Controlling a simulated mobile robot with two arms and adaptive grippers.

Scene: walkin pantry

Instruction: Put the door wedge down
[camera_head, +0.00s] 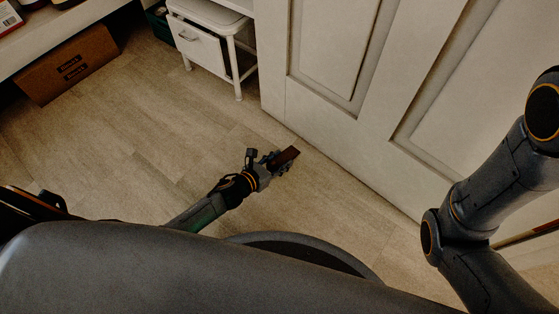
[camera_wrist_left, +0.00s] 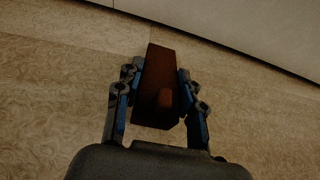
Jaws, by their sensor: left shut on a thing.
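The door wedge (camera_head: 287,156) is a dark brown block in the head view, close to the white door's lower edge. My left gripper (camera_head: 274,163) is shut on it. In the left wrist view the wedge (camera_wrist_left: 159,80) sits between the two fingers of my left gripper (camera_wrist_left: 159,95), with its far end sticking out beyond them. Whether the wedge touches the floor I cannot tell. My right arm shows at the right of the head view, but its gripper is out of view.
The white panelled door (camera_head: 385,158) stands just beyond the wedge. A white stool-like stand (camera_head: 205,50) is at the back. A cardboard box (camera_head: 68,66) sits under a shelf at the upper left. The wooden floor (camera_head: 110,140) between is clear.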

